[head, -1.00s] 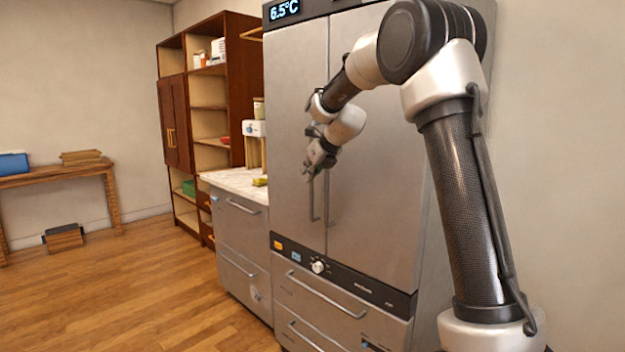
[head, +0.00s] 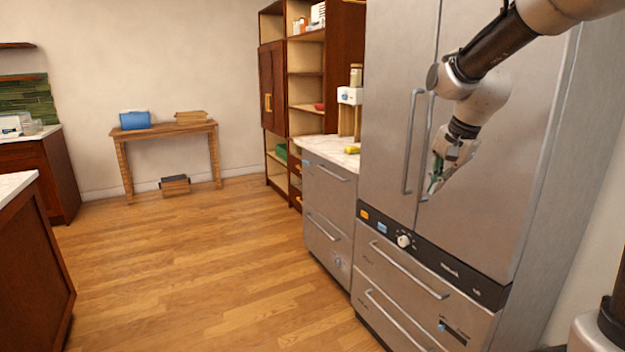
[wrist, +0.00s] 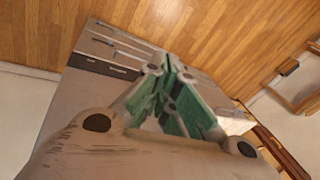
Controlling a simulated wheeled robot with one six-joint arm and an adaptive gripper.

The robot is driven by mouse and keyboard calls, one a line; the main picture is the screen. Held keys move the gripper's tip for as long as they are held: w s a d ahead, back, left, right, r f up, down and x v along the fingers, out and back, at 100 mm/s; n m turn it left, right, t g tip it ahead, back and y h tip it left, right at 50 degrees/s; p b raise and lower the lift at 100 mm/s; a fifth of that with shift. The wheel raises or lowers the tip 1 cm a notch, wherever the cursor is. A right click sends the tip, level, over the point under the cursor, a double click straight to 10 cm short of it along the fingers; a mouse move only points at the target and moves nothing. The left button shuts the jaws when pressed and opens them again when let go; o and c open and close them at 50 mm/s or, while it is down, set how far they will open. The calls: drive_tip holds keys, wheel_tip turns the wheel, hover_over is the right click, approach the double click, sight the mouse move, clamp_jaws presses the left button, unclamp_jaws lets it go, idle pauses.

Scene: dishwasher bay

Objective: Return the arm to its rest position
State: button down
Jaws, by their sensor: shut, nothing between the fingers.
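My gripper (head: 432,190) hangs in front of the steel fridge (head: 480,160) in the head view, fingers pointing down and to the left. It is shut and holds nothing. It also shows in the wrist view (wrist: 170,65), its green-lined fingers together and the wood floor beyond them. My arm is bent, coming in from the upper right. The fridge doors are closed, with two upright handles (head: 411,140) beside the gripper. I cannot tell whether the gripper touches the door.
Below the doors are a control panel and closed drawers (head: 410,270). A drawer cabinet with a pale counter (head: 322,150) stands left of the fridge, then a wooden shelf unit (head: 310,75). A wooden table (head: 165,132) is at the back. The floor (head: 200,260) in the middle is clear.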

drive_tip(key=s+d+n, duration=0.2)
drive_tip(key=s+n, duration=0.1)
drive_tip(key=s, duration=0.6)
drive_tip(key=s+d+n+h, duration=0.1)
drive_tip(key=s+d+n, duration=0.1)
drive_tip(key=s, duration=0.7)
drive_tip(key=s+d+n, duration=0.2)
drive_tip(key=s+n, duration=0.2)
drive_tip(key=s, duration=0.6)
drive_tip(key=shift+d+r+n+t+h, duration=0.15)
drive_tip(key=shift+r+n+t+h, duration=0.15)
drive_tip(key=shift+r+n+h, duration=0.15)
